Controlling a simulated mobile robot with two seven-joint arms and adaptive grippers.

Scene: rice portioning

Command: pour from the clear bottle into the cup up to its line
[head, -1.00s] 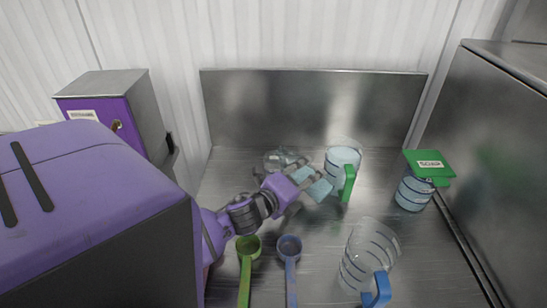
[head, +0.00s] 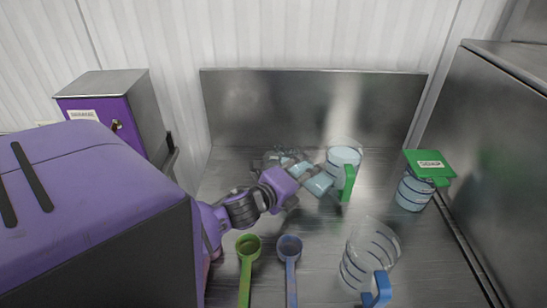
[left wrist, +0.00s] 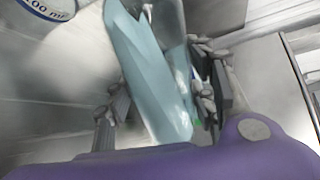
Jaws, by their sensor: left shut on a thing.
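In the left wrist view a large pale blue surface (left wrist: 150,70) fills the space between the dark finger links. A second clear cup (head: 383,243), with dark lines and a blue handle, stands empty at front right. My right gripper is not in view.
A green scoop (head: 247,262) and a blue scoop (head: 289,262) lie in front of the arm. A jar with a green lid (head: 429,163) stands at right near a steel wall (head: 500,150). A steel panel (head: 310,108) closes the back.

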